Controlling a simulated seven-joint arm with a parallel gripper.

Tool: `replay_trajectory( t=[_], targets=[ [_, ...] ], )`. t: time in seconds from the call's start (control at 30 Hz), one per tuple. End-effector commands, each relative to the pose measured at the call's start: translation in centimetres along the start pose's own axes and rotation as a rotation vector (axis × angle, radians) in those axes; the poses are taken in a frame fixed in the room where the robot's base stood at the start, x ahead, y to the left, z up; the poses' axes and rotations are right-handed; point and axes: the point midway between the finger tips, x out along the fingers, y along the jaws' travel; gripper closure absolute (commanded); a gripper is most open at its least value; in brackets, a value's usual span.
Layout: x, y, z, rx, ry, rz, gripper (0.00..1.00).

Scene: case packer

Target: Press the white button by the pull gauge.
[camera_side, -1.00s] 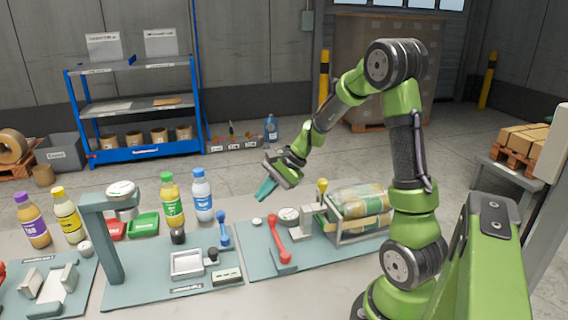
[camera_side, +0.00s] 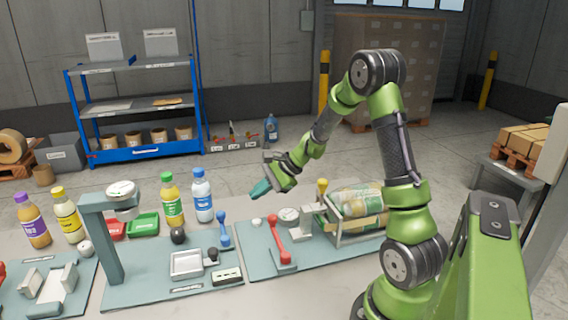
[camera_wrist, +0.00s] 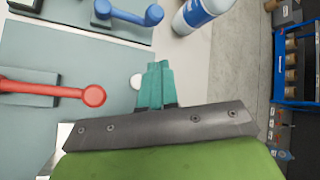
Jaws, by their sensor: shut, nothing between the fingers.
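The white button (camera_side: 257,222) is a small round knob near the back left corner of the right-hand teal mat. The pull gauge, a round dial (camera_side: 289,215) on a grey block, stands just to its right. My gripper (camera_side: 260,189) has teal fingers, shut and empty, and hangs above and a little behind the button, apart from it. In the wrist view the button (camera_wrist: 136,82) shows just left of the shut fingertips (camera_wrist: 157,70), partly covered by them.
A red lever (camera_side: 277,232) stands in front of the button and a blue lever (camera_side: 223,230) to its left. A yellow-knobbed post (camera_side: 322,186) and a wire cradle of bottles (camera_side: 358,212) stand right. A blue-labelled bottle (camera_side: 203,195) is at the back left.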

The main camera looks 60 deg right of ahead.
Motion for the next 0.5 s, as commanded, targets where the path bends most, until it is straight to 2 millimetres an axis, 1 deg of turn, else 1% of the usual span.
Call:
replay_trajectory(
  t=[0.1, 0.3, 0.5],
  targets=[
    [1.3, 1.0, -1.0, 0.004, -0.001, 0.003, 1.00],
    [3.0, 2.2, -2.2, 0.003, -0.002, 0.002, 1.00],
    [3.9, 2.9, -2.9, -0.001, 0.000, 0.001, 1.00]
  ],
)
